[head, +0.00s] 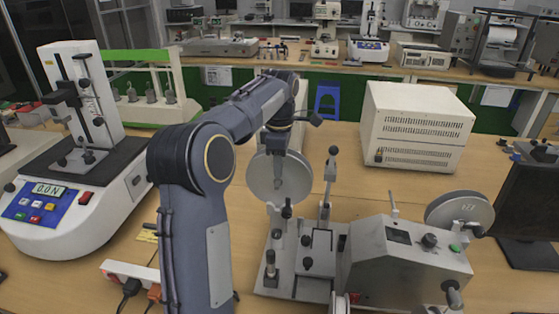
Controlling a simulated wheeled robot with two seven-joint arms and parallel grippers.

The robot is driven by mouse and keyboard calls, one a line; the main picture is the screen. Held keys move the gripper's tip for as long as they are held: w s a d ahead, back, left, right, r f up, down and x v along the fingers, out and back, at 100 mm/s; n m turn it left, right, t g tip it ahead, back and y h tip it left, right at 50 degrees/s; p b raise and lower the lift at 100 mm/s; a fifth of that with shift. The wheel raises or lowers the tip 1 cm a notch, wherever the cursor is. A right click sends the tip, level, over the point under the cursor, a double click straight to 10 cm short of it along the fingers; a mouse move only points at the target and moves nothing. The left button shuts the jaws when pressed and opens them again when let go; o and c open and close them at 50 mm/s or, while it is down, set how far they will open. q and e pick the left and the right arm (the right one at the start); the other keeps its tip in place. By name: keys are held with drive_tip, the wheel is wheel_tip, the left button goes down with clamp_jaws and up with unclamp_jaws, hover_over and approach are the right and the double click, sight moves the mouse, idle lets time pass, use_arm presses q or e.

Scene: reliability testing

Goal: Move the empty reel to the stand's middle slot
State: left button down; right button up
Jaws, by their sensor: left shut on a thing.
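My left gripper (283,150) is above the middle of the table, at the end of my blue-grey arm. It is shut on a round grey reel (266,180), whose flat face is turned toward me. The fingers are partly hidden, and I cannot see the exact grip. The reel hangs upright just behind the left end of a grey bench machine (405,262); I cannot tell whether they touch. Another grey reel (460,212) is mounted at the machine's right end. I cannot clearly pick out the stand or its middle slot. My right gripper is not in view.
A white vented box (416,126) stands behind the machine. A force tester (65,215) with a display is at left, before a green-topped rack (150,85). A power strip (132,273) lies in front. A dark monitor (527,205) is at right. Bare table (345,145) lies between.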

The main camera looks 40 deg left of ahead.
use_arm(q)
drive_tip(key=shift+f+b, duration=1)
drive_tip(key=shift+f, duration=0.75)
